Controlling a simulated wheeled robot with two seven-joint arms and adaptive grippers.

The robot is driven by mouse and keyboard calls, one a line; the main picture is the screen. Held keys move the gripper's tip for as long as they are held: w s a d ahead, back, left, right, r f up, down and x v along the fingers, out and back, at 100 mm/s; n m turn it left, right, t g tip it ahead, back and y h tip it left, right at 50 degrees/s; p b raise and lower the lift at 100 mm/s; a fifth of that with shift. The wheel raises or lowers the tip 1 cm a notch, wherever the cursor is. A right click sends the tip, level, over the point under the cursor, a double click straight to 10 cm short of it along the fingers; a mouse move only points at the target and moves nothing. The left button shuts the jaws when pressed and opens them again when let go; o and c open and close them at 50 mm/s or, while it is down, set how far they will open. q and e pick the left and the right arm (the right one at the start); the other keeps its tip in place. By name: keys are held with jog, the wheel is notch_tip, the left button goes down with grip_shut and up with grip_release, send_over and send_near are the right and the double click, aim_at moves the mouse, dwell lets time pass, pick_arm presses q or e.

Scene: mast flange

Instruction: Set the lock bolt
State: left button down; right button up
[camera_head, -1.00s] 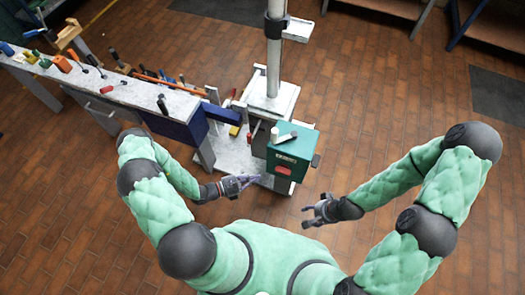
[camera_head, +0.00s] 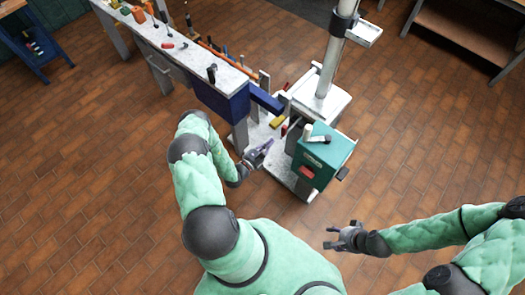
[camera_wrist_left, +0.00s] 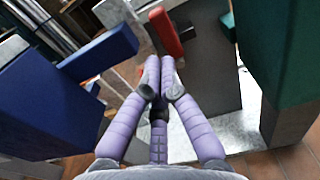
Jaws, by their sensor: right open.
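I cannot make out which part is the lock bolt. A white cylinder (camera_head: 307,131) and a small white piece with a dark end (camera_head: 322,139) are on top of the teal box (camera_head: 333,155) on the mast stand. My left gripper (camera_head: 263,148) is low, left of the teal box, between it and the bench. In the left wrist view its purple fingers (camera_wrist_left: 160,75) come together at the tips, with nothing clearly held. A red bar (camera_wrist_left: 165,32) lies beyond them beside a grey block (camera_wrist_left: 205,60). My right gripper (camera_head: 340,236) is open and empty, in front of the box.
The mast (camera_head: 334,65) rises from a pale base behind the teal box. A long bench (camera_head: 180,50) with tools and a dark blue end panel (camera_head: 221,100) runs to the left. A blue arm (camera_head: 265,99) juts towards the mast. The brick floor is open at right.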

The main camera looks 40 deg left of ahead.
pick_arm(q)
jog(key=w, duration=0.2)
jog(key=w+b, duration=0.1)
jog(key=w, duration=0.2)
jog(key=shift+w+d+b, duration=0.25)
jog(key=shift+w+b, duration=0.05)
jog(key=shift+w, duration=0.1)
pick_arm(e)
jog(key=shift+f, duration=0.95)
